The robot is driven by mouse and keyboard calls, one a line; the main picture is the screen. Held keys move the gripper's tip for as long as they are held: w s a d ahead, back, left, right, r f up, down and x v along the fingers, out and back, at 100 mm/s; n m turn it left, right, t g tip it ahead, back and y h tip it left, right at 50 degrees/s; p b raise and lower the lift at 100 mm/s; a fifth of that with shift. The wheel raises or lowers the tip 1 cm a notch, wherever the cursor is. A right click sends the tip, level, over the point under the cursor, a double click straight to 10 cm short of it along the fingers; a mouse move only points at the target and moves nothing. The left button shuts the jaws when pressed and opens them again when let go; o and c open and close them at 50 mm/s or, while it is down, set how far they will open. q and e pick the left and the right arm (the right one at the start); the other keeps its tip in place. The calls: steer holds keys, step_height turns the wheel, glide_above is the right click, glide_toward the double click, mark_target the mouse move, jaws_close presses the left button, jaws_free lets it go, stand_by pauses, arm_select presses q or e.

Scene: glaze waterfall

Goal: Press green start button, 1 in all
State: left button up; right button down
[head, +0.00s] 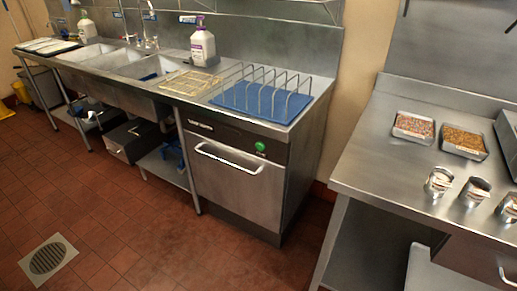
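The green start button (260,146) is a small round button at the upper right of the front panel of a steel under-counter machine (238,185). The machine stands under the right end of the sink counter. Its front door looks closed and has a long white bar handle (240,160) below and to the left of the button. Nothing covers the button. Neither of my grippers shows in the head view.
A blue mat (238,98) with a wire rack lies on the counter above the machine. A white pump bottle (203,47) stands behind. A steel table (385,165) with trays and metal cups is at right. The tiled floor (130,235) in front is clear, with a drain grate (48,258).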

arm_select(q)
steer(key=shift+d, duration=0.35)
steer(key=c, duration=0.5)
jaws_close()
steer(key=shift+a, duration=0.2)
